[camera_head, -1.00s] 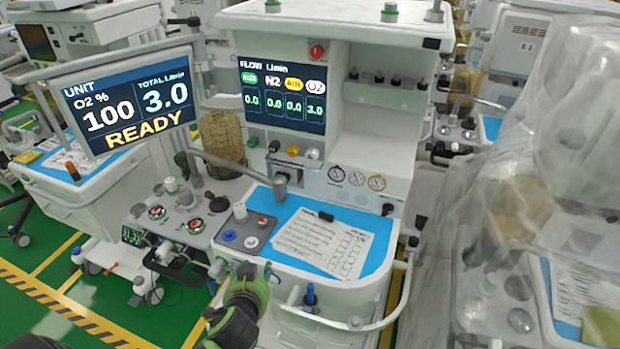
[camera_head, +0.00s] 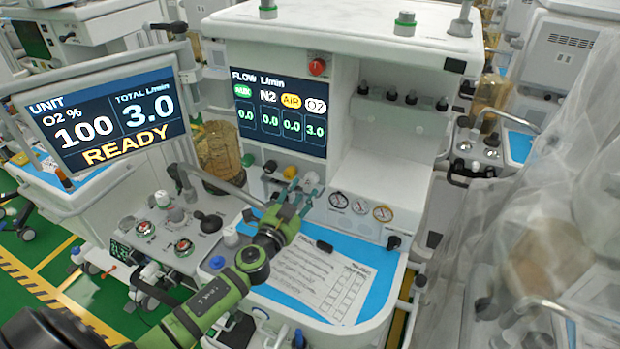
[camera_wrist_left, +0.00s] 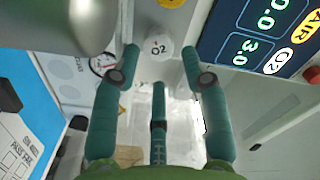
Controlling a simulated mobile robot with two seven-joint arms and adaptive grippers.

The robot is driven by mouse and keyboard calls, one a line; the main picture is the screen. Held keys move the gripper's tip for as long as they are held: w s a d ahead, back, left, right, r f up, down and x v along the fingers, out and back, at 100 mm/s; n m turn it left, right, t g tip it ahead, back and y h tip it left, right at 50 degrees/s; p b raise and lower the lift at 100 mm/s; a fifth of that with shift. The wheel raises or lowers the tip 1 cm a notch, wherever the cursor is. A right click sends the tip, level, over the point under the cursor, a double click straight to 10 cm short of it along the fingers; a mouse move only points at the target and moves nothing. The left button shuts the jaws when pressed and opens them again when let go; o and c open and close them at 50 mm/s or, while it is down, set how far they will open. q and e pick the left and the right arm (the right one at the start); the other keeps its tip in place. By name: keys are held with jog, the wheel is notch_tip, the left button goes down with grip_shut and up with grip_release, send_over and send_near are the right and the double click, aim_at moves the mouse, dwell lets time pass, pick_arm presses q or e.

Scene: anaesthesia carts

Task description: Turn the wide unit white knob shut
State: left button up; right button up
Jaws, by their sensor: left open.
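The white knob (camera_wrist_left: 159,46), marked O2, is on the front panel of the wide unit (camera_head: 385,165). In the head view it is at the right end of the knob row, partly hidden by my fingertips. My left gripper (camera_head: 300,187) reaches up to it from the front left. In the left wrist view my open left gripper (camera_wrist_left: 161,58) has a teal finger on each side of the knob and a third finger below. I cannot tell whether any finger touches the knob. The flow screen (camera_head: 280,112) reads O2 3.0. My right gripper is not in view.
A grey bent arm (camera_head: 222,182) stands left of my gripper. Gauges (camera_head: 360,207) are to the right. Papers (camera_head: 322,277) lie on the blue worktop below.

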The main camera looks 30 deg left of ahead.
aim_at(309, 182)
pick_arm(q)
jog(key=w, duration=0.4)
jog(key=shift+w+a+f, duration=0.1)
jog(key=shift+w, duration=0.3)
jog(key=c, duration=0.8)
jog(key=shift+c, duration=0.4)
jog(key=shift+m, duration=2.3)
jog(key=m, duration=0.3)
jog(key=shift+m+b, duration=0.3)
jog(key=shift+b, duration=0.05)
jog(key=m, duration=0.3)
jog(key=shift+m, duration=0.3)
jog(key=m, duration=0.6)
jog(key=shift+p, duration=0.3)
jog(key=m+p, duration=0.1)
jog(key=m, duration=0.5)
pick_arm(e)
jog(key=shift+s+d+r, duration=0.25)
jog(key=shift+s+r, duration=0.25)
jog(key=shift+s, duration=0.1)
